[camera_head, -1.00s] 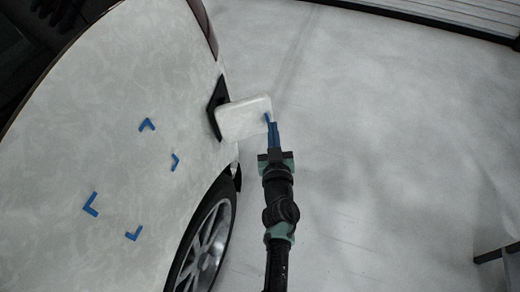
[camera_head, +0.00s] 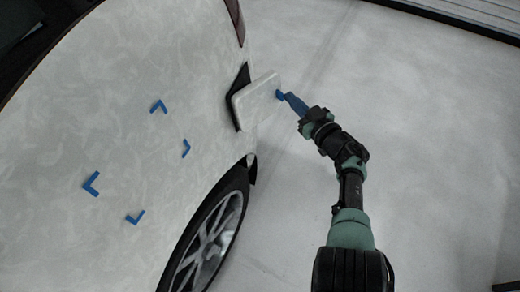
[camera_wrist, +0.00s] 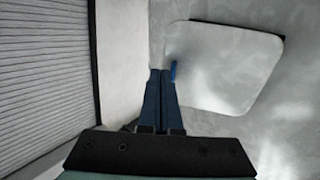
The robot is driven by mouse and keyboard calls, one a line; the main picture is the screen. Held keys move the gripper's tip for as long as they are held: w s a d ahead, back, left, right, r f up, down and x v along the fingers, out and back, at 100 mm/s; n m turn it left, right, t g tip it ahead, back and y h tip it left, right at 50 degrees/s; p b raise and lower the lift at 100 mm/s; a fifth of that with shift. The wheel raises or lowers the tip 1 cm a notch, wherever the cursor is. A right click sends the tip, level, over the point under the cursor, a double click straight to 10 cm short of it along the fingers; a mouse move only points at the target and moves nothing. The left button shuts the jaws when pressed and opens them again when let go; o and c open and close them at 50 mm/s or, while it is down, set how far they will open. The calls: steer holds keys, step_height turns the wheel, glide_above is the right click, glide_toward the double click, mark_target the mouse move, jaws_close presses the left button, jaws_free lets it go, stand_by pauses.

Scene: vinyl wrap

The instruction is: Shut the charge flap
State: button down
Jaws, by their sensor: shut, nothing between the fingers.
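The charge flap (camera_head: 255,100) is a pale marbled panel standing open from the car's side, beside the dark charge opening (camera_head: 238,85). I cannot tell whether the fingertips touch the flap.
The car body (camera_head: 120,110) takes up the left, with several blue corner marks on it. A wheel (camera_head: 208,240) is below the flap. The pale floor (camera_head: 420,130) to the right is open. A slatted shutter (camera_wrist: 45,75) shows in the wrist view.

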mark_target(274, 86)
steer(key=b+x, duration=0.4)
steer(key=shift+w+a+f+b, duration=0.1)
steer(key=shift+a+f+b, duration=0.1)
steer(key=shift+f+b, duration=0.1)
steer(key=shift+w+a+r+b, duration=0.1)
steer(key=shift+w+a+b, duration=0.95)
steer(key=shift+w+b, duration=0.45)
steer(key=shift+s, duration=0.1)
